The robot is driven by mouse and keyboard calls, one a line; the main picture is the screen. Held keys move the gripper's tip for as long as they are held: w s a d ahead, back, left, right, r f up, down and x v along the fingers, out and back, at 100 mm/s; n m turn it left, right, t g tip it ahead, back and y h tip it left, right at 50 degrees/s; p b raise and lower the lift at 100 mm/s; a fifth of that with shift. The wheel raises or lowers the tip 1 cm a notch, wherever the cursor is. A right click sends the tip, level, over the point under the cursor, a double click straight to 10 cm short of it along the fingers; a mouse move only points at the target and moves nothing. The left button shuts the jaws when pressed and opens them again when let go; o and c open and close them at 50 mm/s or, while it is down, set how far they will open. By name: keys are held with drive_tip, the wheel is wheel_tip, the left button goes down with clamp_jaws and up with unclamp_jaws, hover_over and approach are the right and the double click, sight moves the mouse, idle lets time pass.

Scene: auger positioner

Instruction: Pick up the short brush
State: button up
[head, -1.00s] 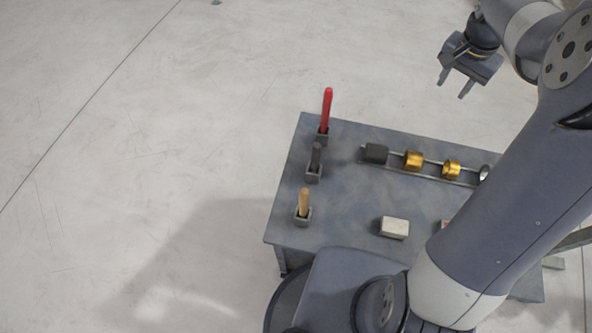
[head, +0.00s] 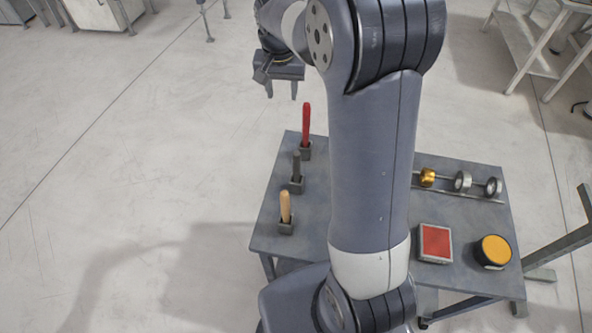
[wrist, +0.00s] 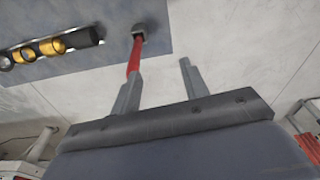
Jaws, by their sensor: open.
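Three upright handles stand in small grey holders along the left side of the table: a tall red one (head: 306,125) at the back, a dark grey one (head: 296,168) in the middle and a tan wooden one (head: 285,207) at the front. Which is the short brush I cannot tell; any bristles are hidden. My gripper (head: 281,93) is open and empty, beyond the table's back left edge and above it. In the wrist view, the red handle (wrist: 135,52) runs from its holder towards the left finger of my gripper (wrist: 160,78); I cannot tell whether they touch.
The grey table (head: 265,238) also carries a rail with gold and silver rings (head: 427,177), a red-topped block (head: 434,242) and a yellow-topped round piece (head: 492,250). My arm hides the table's middle. Open floor lies left; a white bench (head: 510,55) stands back right.

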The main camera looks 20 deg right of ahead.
drive_tip(key=shift+o, duration=0.5)
drive_tip(key=shift+s+f, duration=0.1)
drive_tip(key=shift+s, duration=0.1)
drive_tip(key=m+b, duration=0.3)
hover_over(296, 154)
drive_tip(key=shift+h, duration=0.3)
drive_tip(key=f, duration=0.4)
drive_tip(key=shift+s+a+f, duration=0.1)
drive_tip(key=shift+s+a, duration=0.05)
drive_tip(key=shift+s, duration=0.1)
drive_tip(key=f, duration=0.4)
drive_tip(key=shift+w+f, duration=0.2)
drive_tip(key=shift+f, duration=0.1)
drive_tip(key=shift+w+d+f+p, duration=0.1)
drive_tip(key=shift+d+f+p, duration=0.1)
drive_tip(key=shift+f, duration=1.25)
drive_tip(key=shift+w+d+f+p, duration=0.1)
drive_tip(key=shift+f+p, duration=0.1)
drive_tip(key=shift+f, duration=1.25)
clamp_jaws()
